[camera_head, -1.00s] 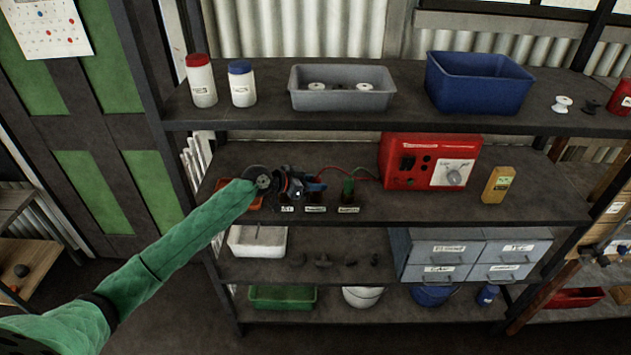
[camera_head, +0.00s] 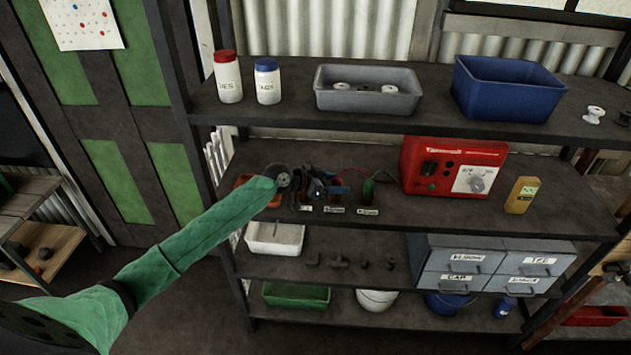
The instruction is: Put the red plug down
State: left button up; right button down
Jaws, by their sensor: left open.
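My left gripper (camera_head: 318,188) is open, at the end of the green-sleeved arm, over the left part of the middle shelf. It is just above the row of small labelled holders (camera_head: 335,209) at the shelf's front. I cannot make out the red plug; it may be hidden by the gripper or too small to tell. A red lead (camera_head: 366,171) runs from the red charger box (camera_head: 450,167) toward the gripper. A green plug-like piece (camera_head: 368,188) stands in the right holder. My right gripper is not in view.
A yellow meter (camera_head: 521,195) stands right of the charger. The upper shelf (camera_head: 430,118) overhangs, holding jars and a grey tub (camera_head: 367,101) and blue tub (camera_head: 507,100). The shelf front between holders and meter is clear.

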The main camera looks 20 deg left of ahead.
pick_arm(q)
jog(key=shift+s+a, duration=0.1)
jog(key=shift+s+a+r+b, duration=0.1)
jog(key=shift+s+a+b, duration=0.1)
jog(key=shift+b, duration=0.1)
jog(key=shift+s+a+r+b, duration=0.2)
jog(key=shift+s+a+b, duration=0.15)
jog(key=shift+s+a, duration=0.15)
jog(key=b+v, duration=0.3)
jog(key=v, duration=0.5)
jog(key=shift+a, duration=0.1)
jog(key=shift+s+a+r, duration=0.45)
jog(key=shift+s+r, duration=0.05)
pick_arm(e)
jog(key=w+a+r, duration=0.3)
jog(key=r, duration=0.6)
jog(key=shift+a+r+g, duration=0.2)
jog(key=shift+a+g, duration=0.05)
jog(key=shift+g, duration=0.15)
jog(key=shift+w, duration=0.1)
